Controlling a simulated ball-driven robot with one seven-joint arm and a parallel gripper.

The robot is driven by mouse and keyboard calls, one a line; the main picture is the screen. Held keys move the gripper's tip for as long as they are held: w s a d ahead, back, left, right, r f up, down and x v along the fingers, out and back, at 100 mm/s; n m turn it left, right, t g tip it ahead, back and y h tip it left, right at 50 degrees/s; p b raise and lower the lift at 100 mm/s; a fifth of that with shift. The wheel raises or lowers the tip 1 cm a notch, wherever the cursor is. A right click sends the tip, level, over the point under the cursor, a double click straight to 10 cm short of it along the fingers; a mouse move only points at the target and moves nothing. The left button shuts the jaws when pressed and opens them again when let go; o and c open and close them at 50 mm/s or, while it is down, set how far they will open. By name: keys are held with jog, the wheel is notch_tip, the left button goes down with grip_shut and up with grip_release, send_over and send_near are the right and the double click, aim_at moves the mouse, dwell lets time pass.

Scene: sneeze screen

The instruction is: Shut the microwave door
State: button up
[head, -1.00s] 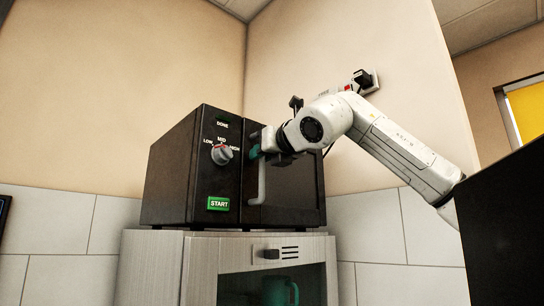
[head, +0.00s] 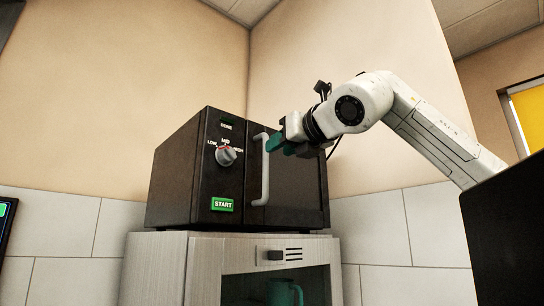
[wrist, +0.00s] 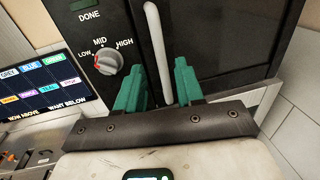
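The black microwave (head: 176,180) stands on a cabinet, with its dial (head: 226,156) and green START button on the front panel. Its door (head: 295,190) looks flush with the front, with no clear gap in the head view. The pale vertical door handle (head: 264,170) is upright at the door's left side; it also shows in the wrist view (wrist: 157,40). My gripper (head: 279,144) is just right of the handle's upper part, before the door. In the wrist view its teal fingers (wrist: 156,72) are apart and empty, with the handle appearing between them; contact cannot be told.
The pale cabinet (head: 160,265) has a glass front with a teal mug (head: 282,291) behind it. A wall corner rises behind the microwave. A screen with coloured labels (wrist: 45,85) is at left in the wrist view. A dark panel (head: 510,235) fills the lower right.

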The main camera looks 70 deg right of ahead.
jog(key=v, duration=0.3)
jog(key=shift+s+a, duration=0.2)
dwell(0.5)
